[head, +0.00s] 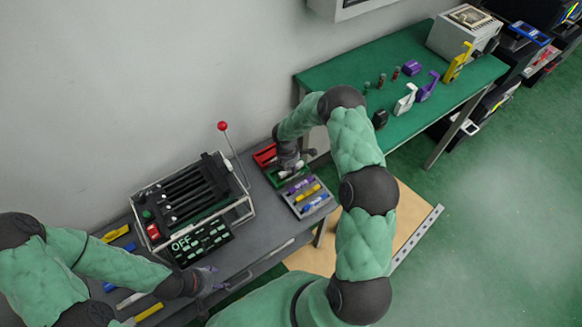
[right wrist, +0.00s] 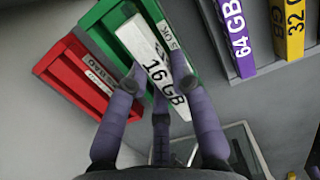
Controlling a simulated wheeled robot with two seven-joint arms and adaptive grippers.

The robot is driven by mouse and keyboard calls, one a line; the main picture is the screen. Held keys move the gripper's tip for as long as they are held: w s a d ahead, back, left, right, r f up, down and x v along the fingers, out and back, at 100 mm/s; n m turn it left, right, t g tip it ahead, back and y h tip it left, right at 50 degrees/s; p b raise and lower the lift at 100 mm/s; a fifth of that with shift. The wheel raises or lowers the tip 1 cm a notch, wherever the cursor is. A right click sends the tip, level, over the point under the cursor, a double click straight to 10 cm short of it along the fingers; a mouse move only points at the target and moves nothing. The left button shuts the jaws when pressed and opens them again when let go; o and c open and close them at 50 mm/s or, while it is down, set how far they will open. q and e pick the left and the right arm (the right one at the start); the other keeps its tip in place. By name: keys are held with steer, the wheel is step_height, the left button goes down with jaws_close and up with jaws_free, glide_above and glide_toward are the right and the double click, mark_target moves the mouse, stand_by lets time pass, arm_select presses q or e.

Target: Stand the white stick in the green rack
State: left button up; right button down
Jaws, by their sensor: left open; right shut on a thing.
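The white stick (right wrist: 143,48), marked 16 GB, is between the fingers of my right gripper (right wrist: 160,88) in the right wrist view. It lies slanted across the green rack (right wrist: 102,24) and covers part of it. I cannot tell whether the stick touches the rack. In the head view, my right gripper (head: 294,168) is over the green rack (head: 275,178) and hides much of it. My left gripper (head: 208,281) is open and empty near the front edge of the grey table, at the lower left.
A red rack (right wrist: 68,72) stands beside the green one. A grey tray (head: 322,208) holds purple, yellow and blue sticks. A lever box with a red-knobbed rod (head: 222,126) stands left of the racks. A green table (head: 330,77) with several objects is behind.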

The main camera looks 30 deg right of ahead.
steer(key=shift+f+b, duration=0.65)
steer(key=shift+f, duration=0.3)
steer(key=c, duration=1)
jaws_free()
steer(key=r, duration=0.4)
steer(key=a+r, duration=0.1)
steer(key=r, duration=0.7)
steer(key=shift+a, duration=0.25)
steer(key=shift+s, duration=0.1)
